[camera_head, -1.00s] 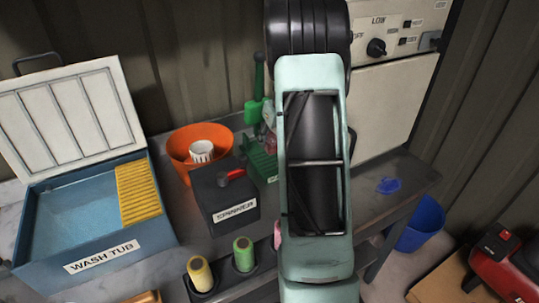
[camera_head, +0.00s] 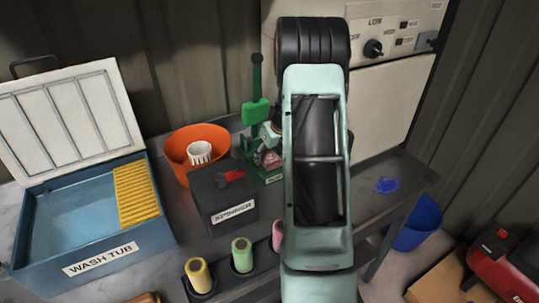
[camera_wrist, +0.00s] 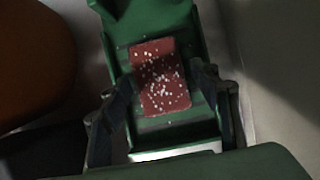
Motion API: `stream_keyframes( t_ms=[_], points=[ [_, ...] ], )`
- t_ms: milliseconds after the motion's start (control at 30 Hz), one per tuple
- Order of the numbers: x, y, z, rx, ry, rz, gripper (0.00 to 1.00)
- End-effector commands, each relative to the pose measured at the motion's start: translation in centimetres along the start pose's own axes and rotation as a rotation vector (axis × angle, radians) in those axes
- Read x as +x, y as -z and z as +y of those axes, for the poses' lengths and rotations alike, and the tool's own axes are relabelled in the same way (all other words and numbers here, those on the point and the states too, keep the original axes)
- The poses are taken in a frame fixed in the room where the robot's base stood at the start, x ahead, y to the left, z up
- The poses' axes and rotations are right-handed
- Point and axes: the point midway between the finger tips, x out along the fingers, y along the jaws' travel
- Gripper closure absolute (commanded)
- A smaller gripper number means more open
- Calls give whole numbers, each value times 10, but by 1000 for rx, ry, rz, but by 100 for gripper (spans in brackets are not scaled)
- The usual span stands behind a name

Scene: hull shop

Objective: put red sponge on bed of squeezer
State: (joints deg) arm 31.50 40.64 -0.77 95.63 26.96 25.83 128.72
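The red sponge (camera_wrist: 161,88), speckled with white, lies flat on the green bed (camera_wrist: 187,132) of the squeezer in the wrist view. In the head view the green squeezer (camera_head: 256,112) stands behind the spinner, its lever upright, with the sponge (camera_head: 271,160) low at its front. My gripper (camera_wrist: 165,78) is open, with one finger on each side of the sponge. A narrow gap shows at the right finger; whether the left finger touches is hard to tell. My arm hides the squeezer's right side in the head view.
The black spinner (camera_head: 226,200) and orange bowl (camera_head: 184,140) with a white cup stand left of the squeezer. A blue wash tub (camera_head: 70,225) is at far left. Several thread spools line the front rack (camera_head: 222,283).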

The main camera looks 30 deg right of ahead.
Motion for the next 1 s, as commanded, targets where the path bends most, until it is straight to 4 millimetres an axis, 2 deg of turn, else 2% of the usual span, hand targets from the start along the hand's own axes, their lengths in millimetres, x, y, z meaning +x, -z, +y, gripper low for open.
stream_keyframes(
  t_ms=[267,433,567,800,1000],
  points=[
    [-1,0,0,0,0,0,40],
    [-11,-1,-1,0,2,-1,40],
    [-32,-2,0,0,3,-4,40],
    [-80,-2,0,-1,2,-3,40],
    [-110,-1,0,-1,1,-1,40]
  ],
)
